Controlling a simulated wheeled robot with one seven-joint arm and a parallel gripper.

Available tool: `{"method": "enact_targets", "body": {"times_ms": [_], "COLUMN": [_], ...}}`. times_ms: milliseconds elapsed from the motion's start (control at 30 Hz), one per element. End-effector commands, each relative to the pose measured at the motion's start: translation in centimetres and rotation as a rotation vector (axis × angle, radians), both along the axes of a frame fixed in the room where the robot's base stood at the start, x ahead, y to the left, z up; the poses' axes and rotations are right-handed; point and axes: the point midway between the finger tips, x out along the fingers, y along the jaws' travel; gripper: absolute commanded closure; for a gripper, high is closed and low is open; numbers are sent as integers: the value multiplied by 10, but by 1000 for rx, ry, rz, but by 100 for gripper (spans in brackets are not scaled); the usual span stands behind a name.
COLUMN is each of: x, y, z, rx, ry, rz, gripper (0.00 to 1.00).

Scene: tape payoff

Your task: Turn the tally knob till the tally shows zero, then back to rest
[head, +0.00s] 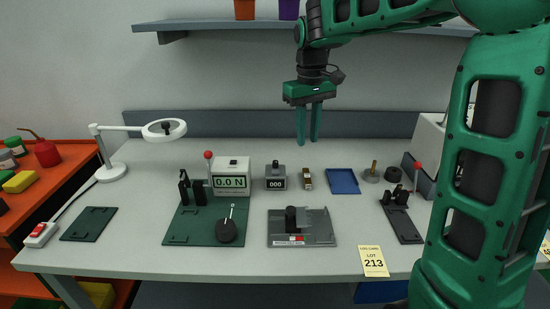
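The tally (275,184) is a small grey block standing near the middle of the bench. Its display appears to read 000, though the digits are small. A dark tally knob (275,164) sits on its top; its turn angle is too small to tell. My gripper (308,142) hangs fingers down, above and to the right of the tally and apart from it. Its two green fingers are spread with a gap between them, and nothing is held.
A force gauge (231,184) reading 0.0 N and a red-balled lever stand left of the tally. A small brass-and-dark item (306,180) and a blue tray (343,181) lie to its right. A grey plate fixture (318,232) is in front. A magnifier lamp (164,130) stands left.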

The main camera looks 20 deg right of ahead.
Motion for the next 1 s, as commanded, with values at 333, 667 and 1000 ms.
{"method": "enact_targets", "body": {"times_ms": [333, 667, 1000], "x": [71, 73, 72], "y": [59, 63, 66], "z": [5, -19, -78], "rx": [76, 83, 82], "ry": [57, 64, 63], "rz": [206, 219, 217], "gripper": [77, 77, 77]}}
